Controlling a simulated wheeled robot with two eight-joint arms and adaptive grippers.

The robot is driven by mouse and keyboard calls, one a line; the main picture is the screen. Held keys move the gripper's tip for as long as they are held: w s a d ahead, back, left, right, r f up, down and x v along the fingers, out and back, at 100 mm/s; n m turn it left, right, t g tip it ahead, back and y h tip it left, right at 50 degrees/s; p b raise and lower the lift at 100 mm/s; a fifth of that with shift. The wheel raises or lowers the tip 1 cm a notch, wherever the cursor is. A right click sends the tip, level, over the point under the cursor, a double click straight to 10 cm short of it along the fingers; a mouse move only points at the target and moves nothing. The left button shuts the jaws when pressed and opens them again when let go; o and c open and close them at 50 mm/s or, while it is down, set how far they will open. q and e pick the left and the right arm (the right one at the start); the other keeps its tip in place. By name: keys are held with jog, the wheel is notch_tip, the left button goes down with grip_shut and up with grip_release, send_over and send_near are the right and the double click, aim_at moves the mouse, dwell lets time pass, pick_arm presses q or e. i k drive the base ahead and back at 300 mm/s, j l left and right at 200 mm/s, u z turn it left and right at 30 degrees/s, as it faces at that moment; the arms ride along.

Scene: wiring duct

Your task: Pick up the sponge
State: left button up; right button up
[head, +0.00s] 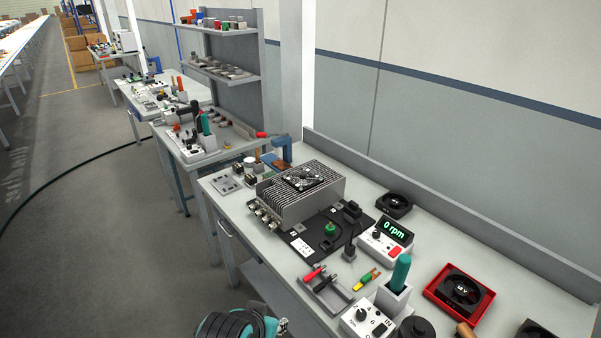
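I cannot make out a sponge for certain in the head view. A small brown block (271,160) lies at the far end of the near workbench, beside a blue clamp-like tool (283,150); it is too small to tell what it is.
The near workbench (232,204) holds a finned heatsink box (298,193), an rpm meter (385,240), a fan in a red tray (462,291), a grey tool tray (328,291) and a teal-handled tool (400,272). Open floor lies left.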

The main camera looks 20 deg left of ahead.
aim_at(269, 174)
jog(key=i+j+z, duration=0.15)
jog(key=j, duration=0.2)
jog(key=i+j+z, duration=0.15)
jog(key=j, duration=0.2)
jog(key=i+j+z, duration=0.1)
jog(key=j, duration=0.3)
jog(key=i+j+z, duration=0.15)
jog(key=j, duration=0.25)
jog(key=i+j+z, duration=0.15)
jog(key=j, duration=0.25)
jog(key=i+j, duration=0.1)
jog(key=j, duration=0.4)
jog(key=i+j, duration=0.1)
jog(key=j, duration=0.35)
jog(key=i+j, duration=0.15)
jog(key=j, duration=0.35)
jog(key=i+j, duration=0.1)
jog(key=j, duration=0.35)
jog(key=i+j, duration=0.1)
jog(key=j, duration=0.4)
jog(key=i+j+z, duration=0.1)
jog(key=j, duration=0.35)
